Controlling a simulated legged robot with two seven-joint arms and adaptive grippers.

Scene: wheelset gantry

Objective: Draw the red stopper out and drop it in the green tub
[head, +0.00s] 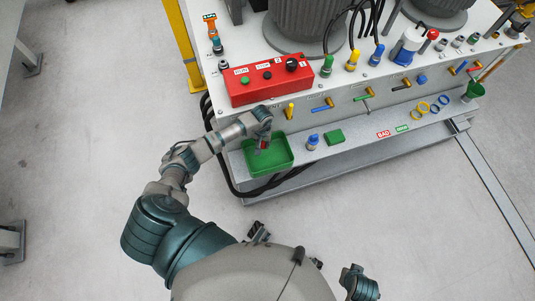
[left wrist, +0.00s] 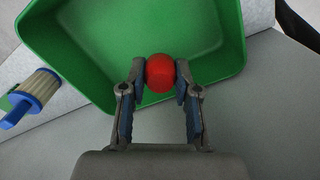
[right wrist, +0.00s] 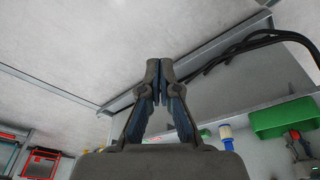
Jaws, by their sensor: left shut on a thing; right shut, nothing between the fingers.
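The red stopper (left wrist: 160,72) is a round red piece pinched between the fingertips of my left gripper (left wrist: 161,80). In the head view the left gripper (head: 263,143) holds it over the green tub (head: 288,167), an open tray on the ledge in front of the gantry. In the left wrist view the stopper shows against the inside of the green tub (left wrist: 205,30), apart from its walls as far as I can tell. My right gripper (right wrist: 160,82) is shut and empty, away from the tub (right wrist: 283,118), which shows at the right of its view.
A blue-capped cylinder (head: 313,141) and a green block (head: 334,137) stand right of the tub on the ledge. A red control box (head: 268,82) sits above. Black cables (head: 232,185) hang beside the tub.

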